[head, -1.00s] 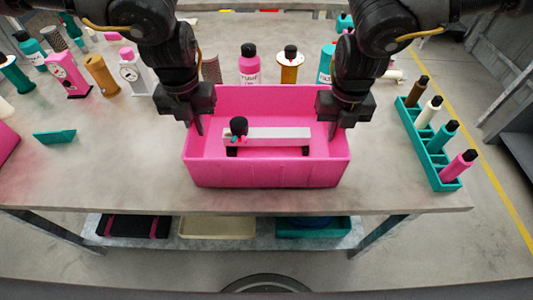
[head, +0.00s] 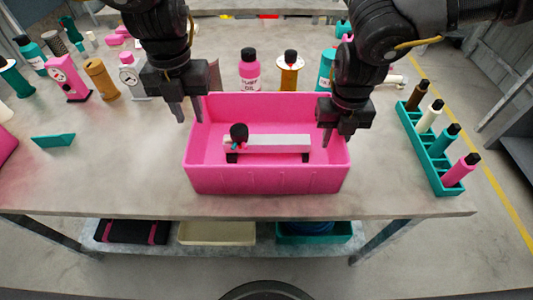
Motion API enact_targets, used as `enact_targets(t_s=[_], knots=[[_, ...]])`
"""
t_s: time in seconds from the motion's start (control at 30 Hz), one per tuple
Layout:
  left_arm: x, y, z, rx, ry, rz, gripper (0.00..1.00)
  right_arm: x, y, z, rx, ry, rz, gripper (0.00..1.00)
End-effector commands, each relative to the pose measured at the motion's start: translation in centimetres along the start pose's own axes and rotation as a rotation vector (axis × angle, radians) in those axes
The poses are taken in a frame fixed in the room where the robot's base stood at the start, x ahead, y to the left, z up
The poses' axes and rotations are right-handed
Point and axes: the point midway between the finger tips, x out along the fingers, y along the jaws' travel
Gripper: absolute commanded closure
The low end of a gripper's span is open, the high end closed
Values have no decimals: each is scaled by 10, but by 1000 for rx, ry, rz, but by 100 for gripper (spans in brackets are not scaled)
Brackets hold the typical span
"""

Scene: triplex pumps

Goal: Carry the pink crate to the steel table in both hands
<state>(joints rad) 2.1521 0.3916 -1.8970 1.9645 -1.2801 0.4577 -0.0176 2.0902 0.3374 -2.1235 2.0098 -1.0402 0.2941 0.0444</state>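The pink crate (head: 265,180) stands on a grey worktable (head: 110,185) near its front edge. Inside it lies a pale bar-shaped part (head: 268,143) with a black knob (head: 239,132) at its left end. My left gripper (head: 189,112) is open above the crate's left wall near the back corner, its two fingers apart. My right gripper (head: 328,137) is at the crate's right wall; one finger shows inside the crate and the other is hidden, so its opening and any contact cannot be told. Another table edge (head: 265,7) shows at the far back; I cannot tell which is the steel table.
A teal rack (head: 437,172) with several bottles stands right of the crate. A teal wedge (head: 54,140) lies left. Trays (head: 218,233) sit on the lower shelf.

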Motion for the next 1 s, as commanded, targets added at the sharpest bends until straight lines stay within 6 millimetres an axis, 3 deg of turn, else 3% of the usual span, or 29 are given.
enact_targets(t_s=[0.1,0.3,0.63,0.77,1.0], knots=[[-24,0,1,-1,-4,0,72,0,0,0,0,0,0,72],[-50,0,1,-1,-1,1,72,0,0,0,0,0,0,72],[-57,0,0,-1,1,1,72,-5,0,0,0,-2,2,72],[-57,0,0,-1,1,1,72,-24,0,1,1,-4,2,72],[-56,0,0,-1,1,1,72,-75,0,1,1,-4,2,72]])
